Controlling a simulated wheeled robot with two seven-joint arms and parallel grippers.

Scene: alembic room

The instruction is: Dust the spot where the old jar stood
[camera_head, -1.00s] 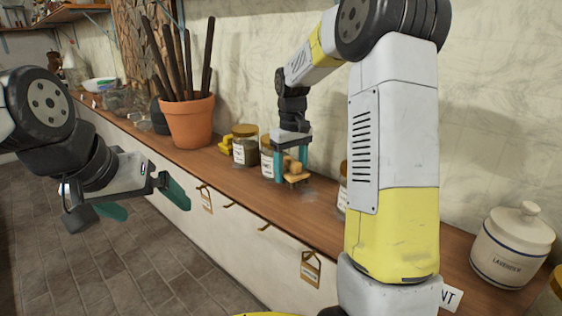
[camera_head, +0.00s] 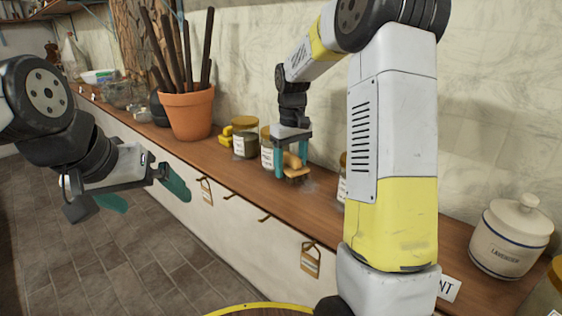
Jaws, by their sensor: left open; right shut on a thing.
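My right gripper (camera_head: 292,168) is shut on a small wooden brush (camera_head: 296,173), held low over the shelf beside the labelled jars. I cannot tell whether its bristles touch the wood. A pale dusty patch (camera_head: 309,186) shows on the shelf just right of the brush. My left gripper (camera_head: 143,192) is open and empty, in front of the shelf at the left, with its green fingers spread apart.
My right arm hides part of the shelf. Tags hang along its front.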

